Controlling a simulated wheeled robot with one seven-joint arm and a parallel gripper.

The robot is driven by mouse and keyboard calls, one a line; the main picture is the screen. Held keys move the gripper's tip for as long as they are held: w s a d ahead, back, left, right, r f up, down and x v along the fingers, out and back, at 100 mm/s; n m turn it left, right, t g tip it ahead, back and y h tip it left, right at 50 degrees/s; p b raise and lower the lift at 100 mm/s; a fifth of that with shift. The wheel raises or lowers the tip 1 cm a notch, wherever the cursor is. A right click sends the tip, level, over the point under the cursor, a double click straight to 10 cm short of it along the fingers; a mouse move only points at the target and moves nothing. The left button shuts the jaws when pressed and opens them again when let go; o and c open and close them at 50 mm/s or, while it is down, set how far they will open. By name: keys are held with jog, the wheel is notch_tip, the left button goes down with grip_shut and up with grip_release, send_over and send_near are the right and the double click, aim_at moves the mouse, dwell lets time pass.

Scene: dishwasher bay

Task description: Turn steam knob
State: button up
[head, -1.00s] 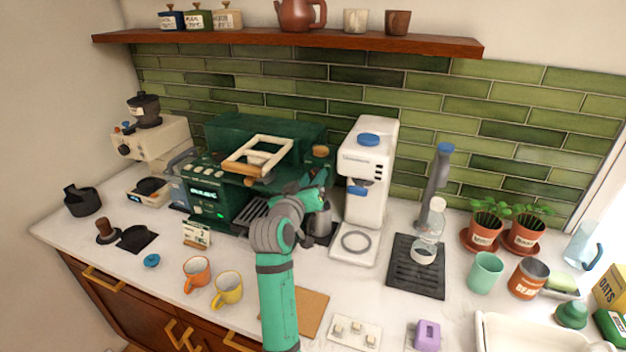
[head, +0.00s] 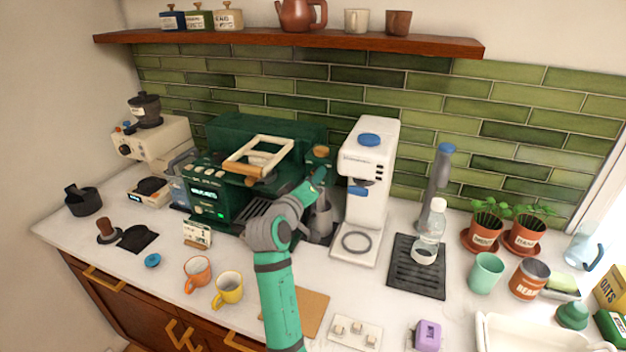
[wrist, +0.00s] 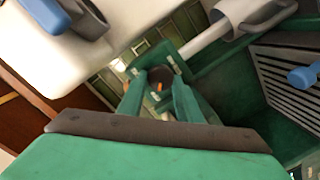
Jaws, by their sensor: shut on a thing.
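The dark green espresso machine (head: 262,140) stands against the tiled wall. The steam knob (head: 320,152), with a brown round top, sits at the machine's right end. In the wrist view the knob (wrist: 159,77) shows as a dark brownish round piece between my green fingers. My gripper (head: 319,178) reaches to the machine's right end, and in the wrist view (wrist: 159,86) its two fingers are shut on the knob from both sides. The fingers partly hide the knob, so its turn angle cannot be read.
A metal jug (head: 321,220) stands below my gripper. A white machine (head: 368,180) stands close on the right. A wooden frame (head: 259,155) lies on the espresso machine. Orange (head: 197,272) and yellow (head: 228,290) mugs stand in front, left of my arm.

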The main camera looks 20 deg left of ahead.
jog(key=shift+r, duration=0.1)
jog(key=o, duration=1.1)
jog(key=shift+c, duration=0.2)
jog(key=shift+s, duration=0.1)
jog(key=s, duration=1)
jog(key=shift+s+a+r, duration=0.15)
jog(key=shift+s+r, duration=0.15)
jog(key=shift+r, duration=0.1)
jog(key=shift+w, duration=0.1)
